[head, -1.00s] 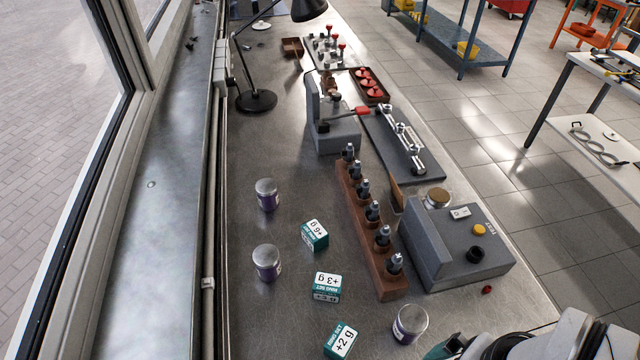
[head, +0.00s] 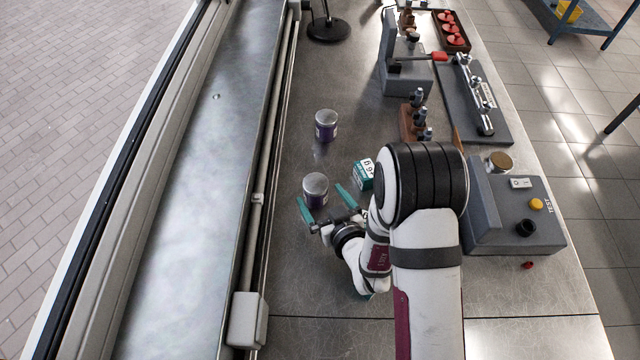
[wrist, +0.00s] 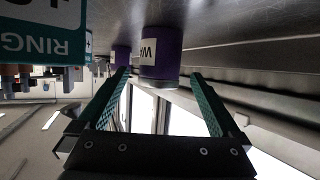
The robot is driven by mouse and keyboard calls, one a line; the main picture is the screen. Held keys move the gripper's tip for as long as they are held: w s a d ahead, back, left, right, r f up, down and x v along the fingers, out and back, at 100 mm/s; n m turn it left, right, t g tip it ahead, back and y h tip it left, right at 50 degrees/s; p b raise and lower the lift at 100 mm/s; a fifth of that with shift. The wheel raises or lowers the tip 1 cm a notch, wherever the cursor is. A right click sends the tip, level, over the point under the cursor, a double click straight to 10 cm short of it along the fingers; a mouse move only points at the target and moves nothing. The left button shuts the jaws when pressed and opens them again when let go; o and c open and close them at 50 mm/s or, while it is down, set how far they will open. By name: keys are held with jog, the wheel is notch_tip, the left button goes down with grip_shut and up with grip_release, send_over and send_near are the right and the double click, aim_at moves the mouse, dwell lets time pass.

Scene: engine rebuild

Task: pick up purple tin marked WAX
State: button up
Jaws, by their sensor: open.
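A purple tin with a grey lid (head: 315,190) stands upright on the bench. In the wrist view the same tin (wrist: 168,58) shows a white label, of which only a "W" and part of a letter can be read. My gripper (head: 319,196) is open and level with this tin, one teal finger to each side. In the wrist view my gripper (wrist: 160,76) has the tin centred at its fingertips, with gaps on both sides. A second purple tin (head: 326,126) stands farther back and shows behind the first in the wrist view (wrist: 121,56); its label is not readable.
A teal and white ring box (head: 363,174) stands close to my right finger; a box also shows large in the wrist view (wrist: 42,38). The grey test unit (head: 515,215) is right of my arm.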

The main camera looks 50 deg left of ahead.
aim_at(312, 182)
jog(key=x, duration=0.7)
jog(key=shift+w+a+r, duration=0.1)
jog(key=shift+a+r, duration=0.05)
grip_shut()
